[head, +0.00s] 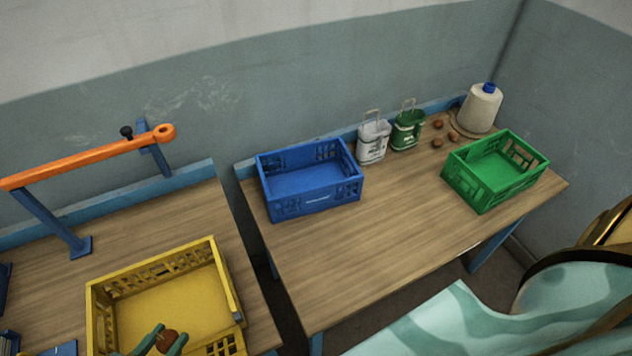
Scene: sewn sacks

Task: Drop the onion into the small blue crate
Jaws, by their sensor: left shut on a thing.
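The brown onion (167,341) is held between the green fingers of my left gripper (163,343) at the bottom of the head view. My left gripper is shut on it, over the near part of the yellow crate (97,312); its height above the crate floor is hard to tell. The small blue crate (318,201) stands upright on the right-hand table, up and to the right of my left gripper. The part of its floor that shows looks empty. My right gripper is not in view.
A green crate (480,196) stands at the right of the right-hand table (370,240). A gap separates the tables. An orange bar (85,162) rises at left.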

